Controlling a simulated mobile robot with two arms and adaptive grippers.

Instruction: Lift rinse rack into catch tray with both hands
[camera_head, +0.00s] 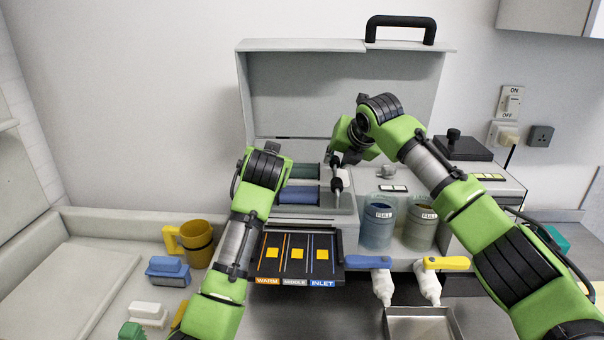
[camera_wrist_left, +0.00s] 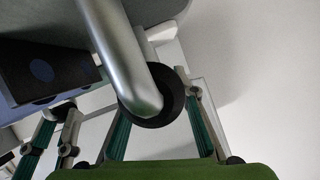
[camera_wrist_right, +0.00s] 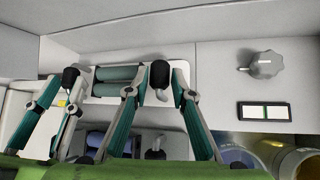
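A rack-like part with green and blue rollers (camera_head: 299,195) sits in the grey machine; I take it for the rinse rack, but cannot be sure. Its rollers show between the fingers in the right wrist view (camera_wrist_right: 118,74). My right gripper (camera_head: 339,178) is over its right end, fingers apart; contact is unclear. My left gripper is hidden behind its arm in the head view. In the left wrist view my left gripper (camera_wrist_left: 112,102) has its fingers apart, with a silver tube and black ring across them; no hold shows. A metal tray (camera_head: 420,328), probably the catch tray, is at the front, empty.
The machine's raised lid (camera_head: 340,95) stands behind my arms. Two jars (camera_head: 378,228) marked FULL stand right of the rollers. A dark panel (camera_head: 270,285) is in front. Sponges and a yellow mug (camera_head: 197,243) stand left.

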